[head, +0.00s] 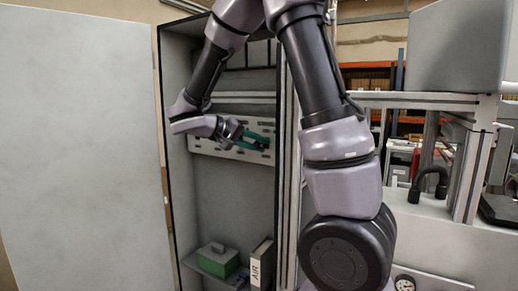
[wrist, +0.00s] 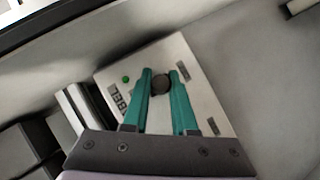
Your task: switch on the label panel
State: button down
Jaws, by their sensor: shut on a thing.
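The label panel (wrist: 205,98) is a pale plate in the wrist view, with a dark round knob (wrist: 160,85), a small green round light or button (wrist: 126,79) and partly hidden dark lettering (wrist: 119,98). My gripper (wrist: 161,73) has its two teal fingers on either side of the knob, shut on it. In the head view my gripper (head: 262,141) is inside the open cabinet, in front of a pale slotted plate (head: 207,146). The knob is too hidden there to make out. I cannot tell whether the green spot is lit.
The cabinet's door (head: 80,150) stands open at the left. Low in the cabinet are a green box (head: 217,262) and a white binder marked AIR (head: 261,266). A metal-framed machine with a gauge (head: 404,284) stands at the right. The cabinet's middle, below the plate, is clear.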

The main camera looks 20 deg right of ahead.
jog(key=shift+w+d+r+n+g+y, duration=0.1)
jog(key=shift+r+n+g+y, duration=0.4)
jog(key=shift+y, duration=0.4)
jog(key=shift+r, duration=0.1)
jog(key=c, duration=0.8)
grip_release()
jog(key=shift+o, duration=0.2)
jog(key=v, duration=1)
jog(key=shift+a+r, duration=0.25)
jog(key=shift+r, duration=0.1)
